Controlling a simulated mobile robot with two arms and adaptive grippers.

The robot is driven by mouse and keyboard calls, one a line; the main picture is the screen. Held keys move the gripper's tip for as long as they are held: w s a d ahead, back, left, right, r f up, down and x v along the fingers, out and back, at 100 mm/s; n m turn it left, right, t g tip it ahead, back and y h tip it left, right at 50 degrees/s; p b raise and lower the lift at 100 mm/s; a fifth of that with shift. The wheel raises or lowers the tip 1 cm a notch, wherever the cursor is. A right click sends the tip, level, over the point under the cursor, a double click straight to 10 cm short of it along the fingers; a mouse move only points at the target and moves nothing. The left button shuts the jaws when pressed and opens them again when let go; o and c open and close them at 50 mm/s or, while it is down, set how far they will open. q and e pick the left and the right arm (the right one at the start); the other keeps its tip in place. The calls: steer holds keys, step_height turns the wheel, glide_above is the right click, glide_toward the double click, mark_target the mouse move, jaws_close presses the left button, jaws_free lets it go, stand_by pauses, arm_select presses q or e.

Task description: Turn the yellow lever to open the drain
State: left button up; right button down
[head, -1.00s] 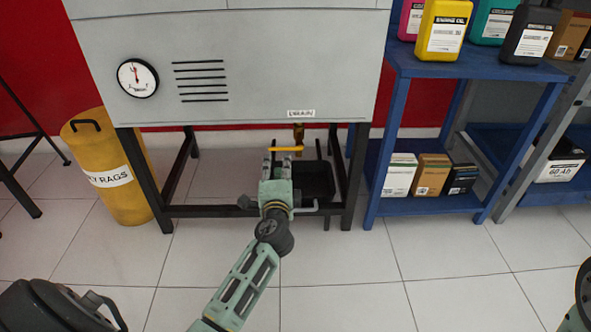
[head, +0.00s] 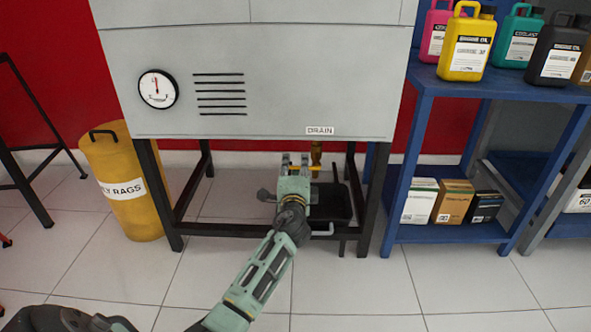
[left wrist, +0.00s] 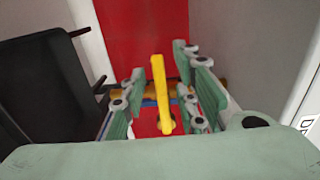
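The yellow lever (left wrist: 162,95) shows in the left wrist view as a bar between the fingers of my left gripper (left wrist: 165,100). The fingers stand apart, with gaps on both sides of the lever. In the head view my left gripper (head: 294,162) is under the grey cabinet, just left of the brass drain valve (head: 316,153), and hides most or all of the lever. The "DRAIN" label (head: 320,131) is on the cabinet edge above the valve. My right gripper is not in view.
A black drain pan (head: 332,204) sits beneath the valve, and its dark shape (left wrist: 45,90) fills the left of the wrist view. Dark frame legs (head: 368,200) stand to the right. A yellow rags bin (head: 125,205) and blue shelf (head: 440,233) flank the cabinet.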

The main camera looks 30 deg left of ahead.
arm_select(q)
steer(key=shift+c, duration=0.3)
jaws_close()
stand_by(0.3)
